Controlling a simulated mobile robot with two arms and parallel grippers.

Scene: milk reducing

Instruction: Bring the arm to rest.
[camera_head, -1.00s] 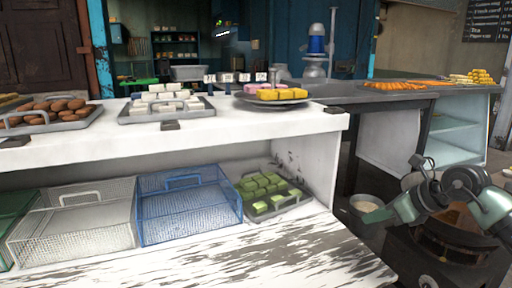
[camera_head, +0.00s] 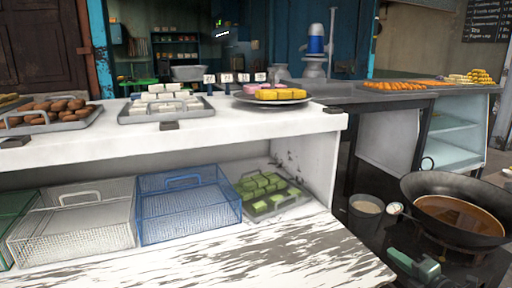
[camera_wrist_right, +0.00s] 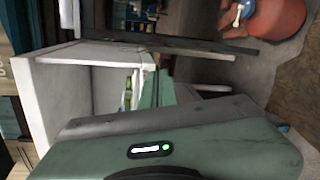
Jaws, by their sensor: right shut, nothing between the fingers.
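My right gripper (camera_head: 394,254) is at the bottom right of the head view, low beside the stove and in front of the white counter. It is shut and empty, and only part of it and its green arm shows. In the right wrist view, a green body with a small lit panel fills the lower part of the picture. My left gripper is in neither view.
A wok (camera_head: 432,188) of brown liquid stands close to my right arm, with a pale bucket (camera_head: 366,206) beside it. The white counter (camera_head: 250,130) carries trays of sweets. A blue wire basket (camera_head: 188,212) and a tray of green sweets (camera_head: 272,205) stand on its lower shelf.

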